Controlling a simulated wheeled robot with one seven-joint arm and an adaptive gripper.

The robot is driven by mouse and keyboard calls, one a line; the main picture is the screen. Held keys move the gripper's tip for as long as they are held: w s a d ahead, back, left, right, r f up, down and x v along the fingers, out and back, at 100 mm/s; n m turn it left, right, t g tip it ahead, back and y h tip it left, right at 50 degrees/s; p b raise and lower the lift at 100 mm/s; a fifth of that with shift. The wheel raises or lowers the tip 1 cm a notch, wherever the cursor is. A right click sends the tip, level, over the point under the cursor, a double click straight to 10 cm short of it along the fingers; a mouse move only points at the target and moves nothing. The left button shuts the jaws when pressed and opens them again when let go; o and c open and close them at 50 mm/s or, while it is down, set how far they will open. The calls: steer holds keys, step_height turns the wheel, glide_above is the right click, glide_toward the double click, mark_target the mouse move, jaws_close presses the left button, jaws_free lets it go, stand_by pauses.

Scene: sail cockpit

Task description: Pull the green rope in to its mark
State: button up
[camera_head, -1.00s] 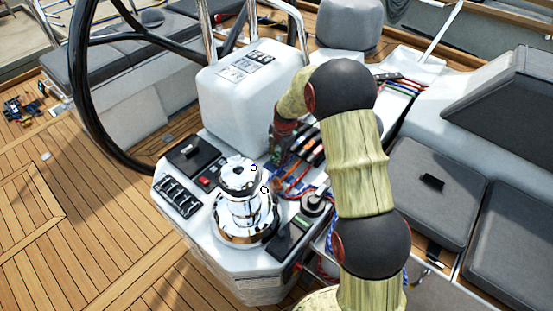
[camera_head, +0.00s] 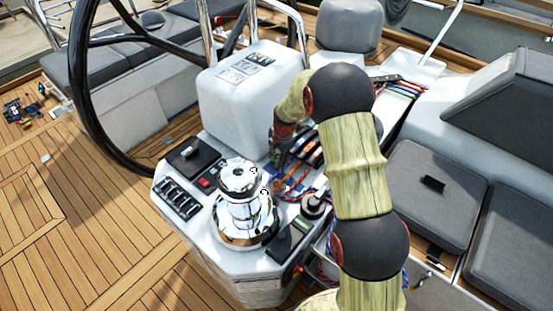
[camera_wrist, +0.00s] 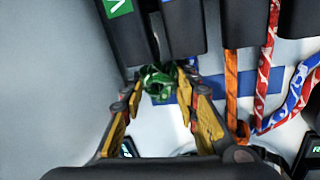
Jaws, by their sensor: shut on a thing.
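The green rope (camera_wrist: 160,84) shows in the wrist view as a short bunched length just in front of a black clutch with a green label (camera_wrist: 118,8). My gripper (camera_wrist: 164,76) is closed on this rope, with one yellow-and-grey finger on each side of it. In the head view my gripper (camera_head: 277,155) is small, low over the console beside the row of clutches (camera_head: 305,150), and partly hidden by my wrist. I cannot make out the green rope there, and no mark on it is visible in either view.
In the wrist view an orange rope (camera_wrist: 232,85), a red-and-white rope (camera_wrist: 267,65) and a blue-and-red rope (camera_wrist: 294,98) lie to the right. In the head view a chrome winch (camera_head: 243,205) stands left of my arm, and a white pedestal box (camera_head: 247,95) rises behind.

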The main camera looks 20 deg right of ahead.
mark_target(263, 175)
jaws_close()
steer(key=s+a, duration=0.1)
steer(key=a, duration=0.1)
steer(key=s+a, duration=0.3)
steer(key=a, duration=0.1)
steer(key=shift+s, duration=0.25)
steer(key=o, duration=0.9)
jaws_free()
steer(key=shift+a, duration=0.1)
steer(key=shift+c, duration=0.2)
steer(key=shift+r, duration=0.1)
